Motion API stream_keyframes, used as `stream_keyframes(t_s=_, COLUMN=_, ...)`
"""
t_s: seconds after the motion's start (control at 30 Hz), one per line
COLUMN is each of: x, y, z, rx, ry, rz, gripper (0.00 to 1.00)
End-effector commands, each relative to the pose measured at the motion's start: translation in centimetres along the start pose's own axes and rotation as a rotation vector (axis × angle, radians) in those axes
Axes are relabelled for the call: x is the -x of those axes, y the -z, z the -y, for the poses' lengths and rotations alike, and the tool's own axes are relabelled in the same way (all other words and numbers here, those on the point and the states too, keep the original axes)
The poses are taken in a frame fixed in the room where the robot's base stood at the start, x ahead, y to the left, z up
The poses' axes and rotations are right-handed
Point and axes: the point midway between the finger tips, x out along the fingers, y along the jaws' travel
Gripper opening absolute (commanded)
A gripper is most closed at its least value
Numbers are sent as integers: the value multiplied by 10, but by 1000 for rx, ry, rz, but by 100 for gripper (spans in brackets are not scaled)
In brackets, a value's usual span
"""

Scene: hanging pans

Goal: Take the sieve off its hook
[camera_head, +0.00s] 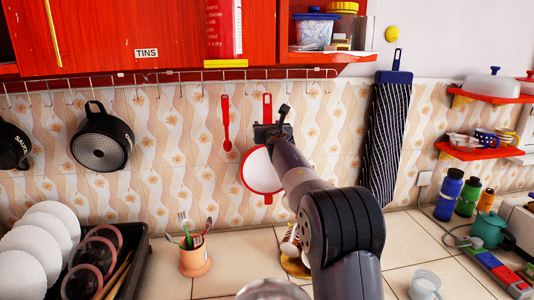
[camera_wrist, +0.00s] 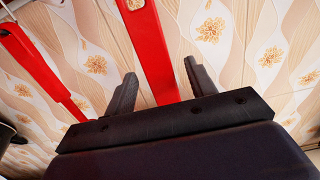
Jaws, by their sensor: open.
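The sieve (camera_head: 262,172) has a red rim, a white face and a red handle, and hangs from the hook rail against the tiled wall. My gripper (camera_head: 268,128) is in front of its handle, above the round part. In the wrist view, the sieve's red handle (camera_wrist: 148,45) runs between the two dark fingers of my gripper (camera_wrist: 160,72). The fingers stand apart, with a gap on each side of the handle. The handle's lower part is hidden behind the gripper body, and my arm covers part of the sieve's right side in the head view.
A red spoon (camera_head: 226,125) hangs just left of the sieve; it also shows in the wrist view (camera_wrist: 38,62). A black pan (camera_head: 101,140) hangs farther left. A striped apron (camera_head: 385,140) hangs to the right. A utensil cup (camera_head: 195,261) stands on the counter below.

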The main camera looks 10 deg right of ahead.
Motion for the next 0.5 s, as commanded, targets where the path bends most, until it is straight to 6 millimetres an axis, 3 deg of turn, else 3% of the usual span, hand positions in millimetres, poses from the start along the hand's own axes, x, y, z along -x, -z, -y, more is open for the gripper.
stream_keyframes(t_s=0.2, x=-16, y=-1, z=0, rx=1, ry=0, rz=0, gripper=53)
stream_keyframes(t_s=0.5, x=-18, y=1, z=0, rx=1, ry=0, rz=0, gripper=52)
